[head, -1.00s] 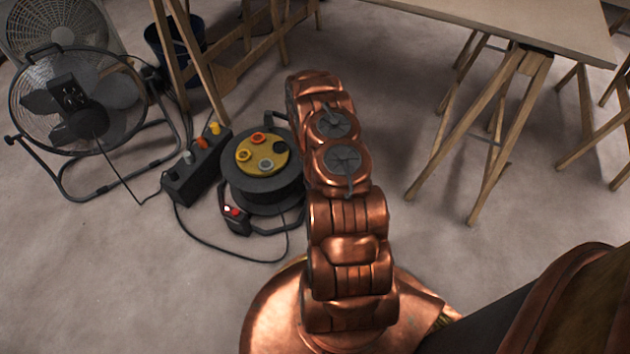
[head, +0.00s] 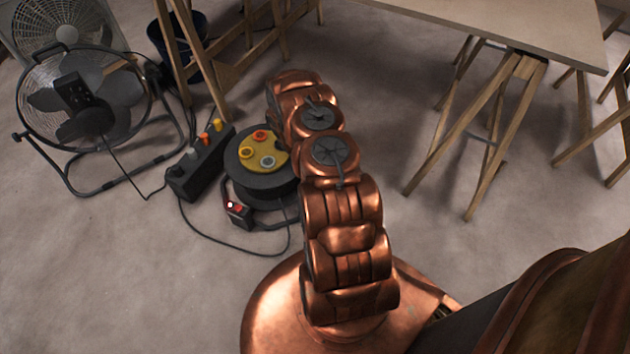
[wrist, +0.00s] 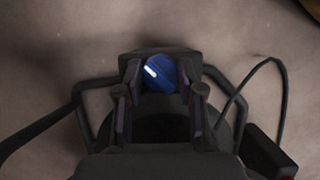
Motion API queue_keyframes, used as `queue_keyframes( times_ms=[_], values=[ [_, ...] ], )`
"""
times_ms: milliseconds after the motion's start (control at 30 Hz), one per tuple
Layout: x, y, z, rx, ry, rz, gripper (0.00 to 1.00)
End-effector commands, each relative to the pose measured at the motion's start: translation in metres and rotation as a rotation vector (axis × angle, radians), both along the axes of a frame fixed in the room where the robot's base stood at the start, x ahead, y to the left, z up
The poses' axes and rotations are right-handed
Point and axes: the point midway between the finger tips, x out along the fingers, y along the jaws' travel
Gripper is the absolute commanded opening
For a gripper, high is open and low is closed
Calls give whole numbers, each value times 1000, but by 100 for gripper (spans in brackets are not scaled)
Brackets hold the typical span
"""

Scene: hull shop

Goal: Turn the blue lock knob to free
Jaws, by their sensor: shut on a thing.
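The blue lock knob (wrist: 159,74) shows in the wrist view, round, with a white mark slanting toward its upper left. It sits on a dark block on the dark frame. My gripper (wrist: 160,88) is shut on the knob, with one finger on its left side and one on its right. In the head view, my arm hides the knob and gripper. The cable reel (head: 262,183) stands on the floor left of my arm, with a yellow face (head: 254,166) carrying several round sockets.
A power strip (head: 199,171) with coloured plugs lies left of the reel. A black cable (head: 215,242) loops over the floor. A floor fan (head: 78,112) stands at left. Wooden trestles (head: 505,125) carry a board (head: 500,28) at right. The floor between is open.

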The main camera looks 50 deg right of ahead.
Motion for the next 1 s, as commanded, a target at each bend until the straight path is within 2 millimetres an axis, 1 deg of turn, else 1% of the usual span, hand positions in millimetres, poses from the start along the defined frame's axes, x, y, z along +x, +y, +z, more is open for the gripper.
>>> queue_keyframes(
  times_ms=[500, 533, 700, 767, 1000],
  values=[
    [1, 0, 0, 0, -2, 21, 3],
    [1, 0, 0, 0, -2, 21, 40],
    [0, 0, 0, 0, -1, 20, 58],
    [0, 0, 0, 0, -1, 20, 63],
    [0, 0, 0, 0, -1, 18, 63]
  ],
)
